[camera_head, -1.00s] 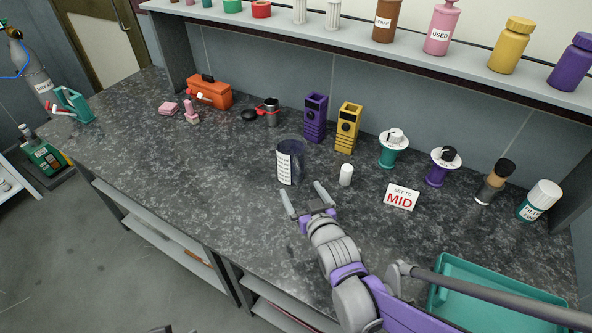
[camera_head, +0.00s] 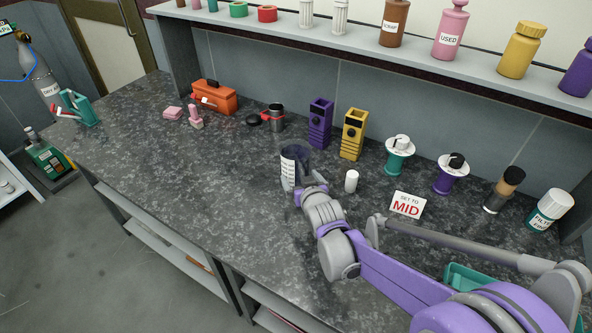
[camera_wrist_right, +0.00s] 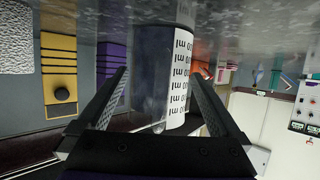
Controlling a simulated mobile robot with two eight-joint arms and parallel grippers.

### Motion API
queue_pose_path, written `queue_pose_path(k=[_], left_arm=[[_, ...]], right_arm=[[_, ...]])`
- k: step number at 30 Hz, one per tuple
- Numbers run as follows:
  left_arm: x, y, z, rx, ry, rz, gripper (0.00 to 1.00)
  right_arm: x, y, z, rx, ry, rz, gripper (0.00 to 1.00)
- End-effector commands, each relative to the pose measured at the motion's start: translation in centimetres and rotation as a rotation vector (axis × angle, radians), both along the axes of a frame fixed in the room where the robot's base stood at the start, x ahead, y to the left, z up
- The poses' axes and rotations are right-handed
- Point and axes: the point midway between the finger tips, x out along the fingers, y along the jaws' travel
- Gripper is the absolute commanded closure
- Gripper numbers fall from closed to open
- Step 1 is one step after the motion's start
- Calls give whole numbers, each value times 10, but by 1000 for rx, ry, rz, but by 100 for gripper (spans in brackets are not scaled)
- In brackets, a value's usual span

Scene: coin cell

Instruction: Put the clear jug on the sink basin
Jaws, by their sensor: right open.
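The clear jug (camera_head: 291,170), smoky and see-through with a white printed label, stands upright on the dark speckled counter. My right gripper (camera_head: 304,188) is at the near side of the jug, and the jug hides part of it. In the right wrist view the jug (camera_wrist_right: 150,70) fills the space in front of and between the spread fingers of the gripper (camera_wrist_right: 158,88). The gripper is open; I cannot tell if a finger touches the jug. I see nothing I can surely name as the sink basin. My left gripper is not in view.
A small white cylinder (camera_head: 351,181) stands close right of the jug. Purple (camera_head: 319,125) and yellow (camera_head: 352,135) devices stand behind. A "MID" sign (camera_head: 406,205) is to the right. A teal tray (camera_head: 456,272) is mostly hidden by my arm. The counter left of the jug is clear.

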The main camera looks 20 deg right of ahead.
Motion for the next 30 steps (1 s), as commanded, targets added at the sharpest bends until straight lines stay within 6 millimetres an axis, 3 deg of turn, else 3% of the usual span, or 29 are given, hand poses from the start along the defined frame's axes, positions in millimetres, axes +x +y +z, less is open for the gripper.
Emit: queue_pose_path(k=[9,24,25,26,30], left_arm=[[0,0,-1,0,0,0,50],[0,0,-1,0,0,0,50],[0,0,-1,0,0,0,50],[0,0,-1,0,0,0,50],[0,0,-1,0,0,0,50]], right_arm=[[7,0,-3,0,0,0,0],[7,0,-3,0,0,0,87],[6,0,-3,0,0,0,87],[6,0,-3,0,0,0,98],[6,0,-2,0,0,0,98]])
